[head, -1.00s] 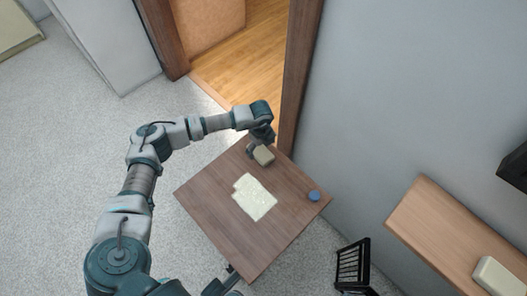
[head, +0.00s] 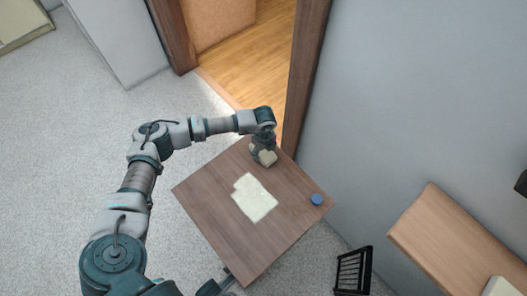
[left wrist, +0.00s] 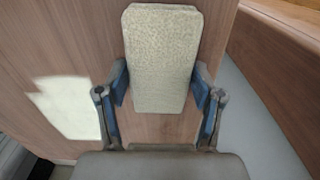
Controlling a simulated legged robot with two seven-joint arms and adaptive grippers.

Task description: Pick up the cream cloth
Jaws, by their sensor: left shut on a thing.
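The cream cloth (head: 268,158) is a thick, folded-looking rectangle near the far corner of the brown table. In the left wrist view the cream cloth (left wrist: 162,60) has a bumpy, towel-like surface and sits upright in the picture between the two fingers. My left gripper (head: 262,153) is over that corner, shut on the cloth. In the left wrist view the blue-padded fingers of my left gripper (left wrist: 160,90) press its two long sides near its lower end. I cannot tell whether the cloth is clear of the tabletop. My right gripper is not in view.
The brown table (head: 215,185) also bears a flat, pale, uneven sheet (head: 254,198) in the middle and a small blue round thing (head: 316,199) at the right corner. A wall and door frame (head: 303,85) stand close behind. A black rack (head: 352,270) is at lower right.

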